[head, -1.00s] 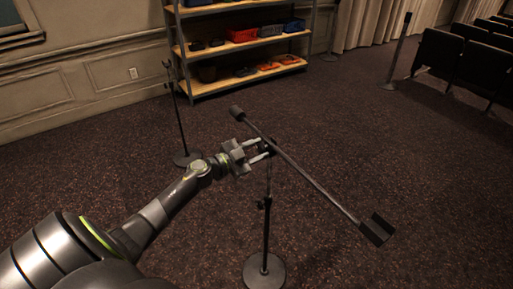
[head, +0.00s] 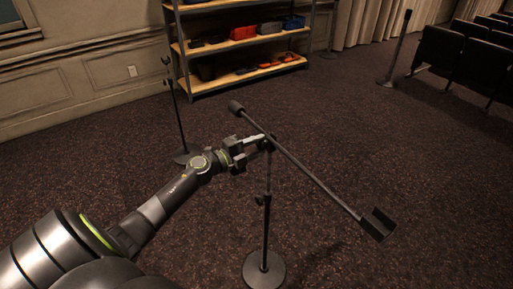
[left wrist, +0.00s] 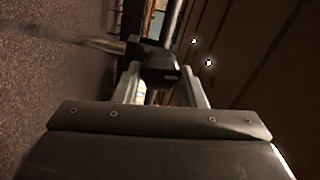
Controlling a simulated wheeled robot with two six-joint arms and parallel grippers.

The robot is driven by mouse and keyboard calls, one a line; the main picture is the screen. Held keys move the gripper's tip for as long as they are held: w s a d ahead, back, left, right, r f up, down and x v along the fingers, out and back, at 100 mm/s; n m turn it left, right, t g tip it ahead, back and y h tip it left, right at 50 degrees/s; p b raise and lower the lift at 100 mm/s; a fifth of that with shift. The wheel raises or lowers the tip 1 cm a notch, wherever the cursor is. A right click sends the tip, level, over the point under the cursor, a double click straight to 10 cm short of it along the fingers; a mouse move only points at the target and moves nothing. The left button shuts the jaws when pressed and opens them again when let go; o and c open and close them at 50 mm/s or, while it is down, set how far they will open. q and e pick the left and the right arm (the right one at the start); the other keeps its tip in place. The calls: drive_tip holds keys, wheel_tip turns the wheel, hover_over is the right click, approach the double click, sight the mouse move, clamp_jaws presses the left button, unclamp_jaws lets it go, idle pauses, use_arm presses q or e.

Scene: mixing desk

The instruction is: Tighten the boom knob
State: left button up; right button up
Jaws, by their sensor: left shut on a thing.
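A microphone stand (head: 266,215) stands upright on a round base (head: 264,268) in the middle of the head view. Its boom (head: 315,180) slants from a dark counterweight (head: 236,107) at upper left to a cradle-like end (head: 379,224) at lower right. My left gripper (head: 264,144) is at the joint where boom and pole meet. In the left wrist view the dark boom knob (left wrist: 160,70) sits between its two pale fingers, which are shut on it. The gripper partly hides the joint in the head view. My right gripper does not show.
Another stand (head: 177,110) is behind my left arm. A shelf unit (head: 240,45) with boxes is against the back wall. A post (head: 398,50) and rows of dark seats (head: 470,68) are at upper right. The carpet around the stand is clear.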

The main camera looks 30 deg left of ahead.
use_arm(q)
drive_tip(key=shift+f+m, duration=0.15)
drive_tip(key=shift+m, duration=0.75)
drive_tip(key=o, duration=1)
